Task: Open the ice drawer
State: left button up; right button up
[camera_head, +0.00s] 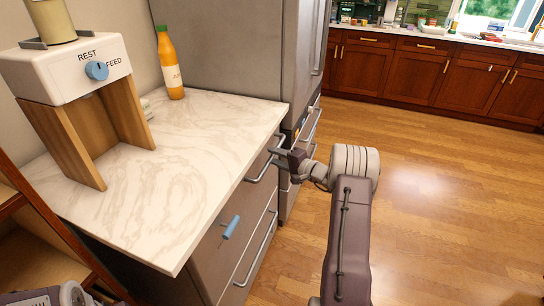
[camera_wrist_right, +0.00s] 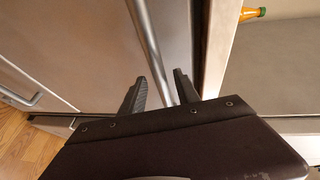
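A grey cabinet (camera_head: 212,258) under the marble counter has drawer fronts with bar handles; nothing visible labels one as the ice drawer. My right gripper (camera_head: 279,157) is at this handle, coming from the right. In the right wrist view, its two dark fingers (camera_wrist_right: 160,88) are apart, and a silver bar (camera_wrist_right: 152,40) runs down between them. Whether either finger touches the bar is unclear. The drawer fronts look shut. My left gripper is not in view.
A dispenser (camera_head: 62,72) and an orange bottle (camera_head: 169,65) stand on the marble counter (camera_head: 190,185). The refrigerator (camera_head: 235,45) stands behind. The wooden floor at right is clear.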

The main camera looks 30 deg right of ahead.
jog(key=shift+w+a, duration=0.25)
jog(key=shift+w, duration=0.45)
jog(key=shift+c, duration=0.4)
grip_shut()
jog(key=shift+f, duration=0.1)
dwell(0.5)
